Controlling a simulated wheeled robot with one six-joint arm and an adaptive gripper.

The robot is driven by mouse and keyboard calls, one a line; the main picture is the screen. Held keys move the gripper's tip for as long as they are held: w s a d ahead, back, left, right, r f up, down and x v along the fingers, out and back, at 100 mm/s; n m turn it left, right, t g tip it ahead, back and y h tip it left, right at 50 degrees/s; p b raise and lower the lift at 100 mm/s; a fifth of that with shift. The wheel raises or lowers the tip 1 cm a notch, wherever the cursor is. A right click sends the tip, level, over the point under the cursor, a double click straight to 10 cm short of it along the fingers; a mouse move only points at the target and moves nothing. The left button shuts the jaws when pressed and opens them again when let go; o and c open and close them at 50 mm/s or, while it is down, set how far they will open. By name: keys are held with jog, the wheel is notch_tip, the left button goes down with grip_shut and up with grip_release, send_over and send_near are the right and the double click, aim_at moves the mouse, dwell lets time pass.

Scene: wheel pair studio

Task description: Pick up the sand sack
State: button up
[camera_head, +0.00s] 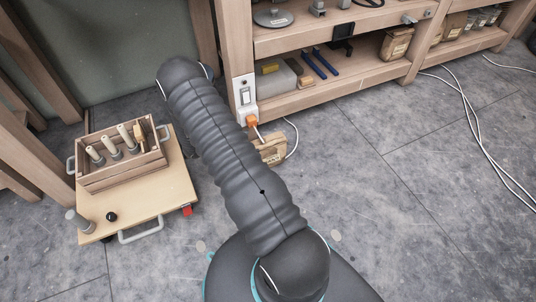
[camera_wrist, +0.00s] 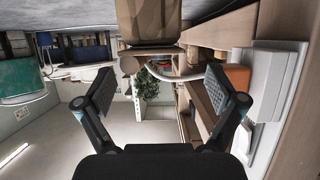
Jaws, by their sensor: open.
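A tan and brown patterned object (camera_wrist: 150,20), which looks like the sand sack, shows at the top middle of the upside-down wrist view. In the head view, a small tan thing (camera_head: 272,150) on the floor beside the shelf foot appears to be the same one, partly hidden by my arm. My gripper (camera_wrist: 160,78) is open, with its two fingers spread wide and nothing between them. The sack lies beyond the fingertips, apart from them. In the head view my arm hides the gripper.
A wooden shelf (camera_head: 335,85) stands behind, with brown bags (camera_head: 396,43) on it. A power socket (camera_head: 244,97) with an orange plug (camera_head: 252,121) and white cable is close by. A low trolley (camera_head: 160,195) with a crate (camera_head: 122,171) stands left. Floor right is mostly clear.

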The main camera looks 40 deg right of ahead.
aim_at(265, 142)
jog(key=shift+s+b+x, duration=0.15)
jog(key=shift+b+x, duration=0.05)
jog(key=shift+x, duration=1.45)
jog(key=shift+s+b+x, duration=0.15)
jog(key=shift+s+x, duration=0.05)
jog(key=shift+x, duration=1.45)
jog(key=shift+a+f, duration=0.15)
jog(key=c, duration=1.6)
grip_shut()
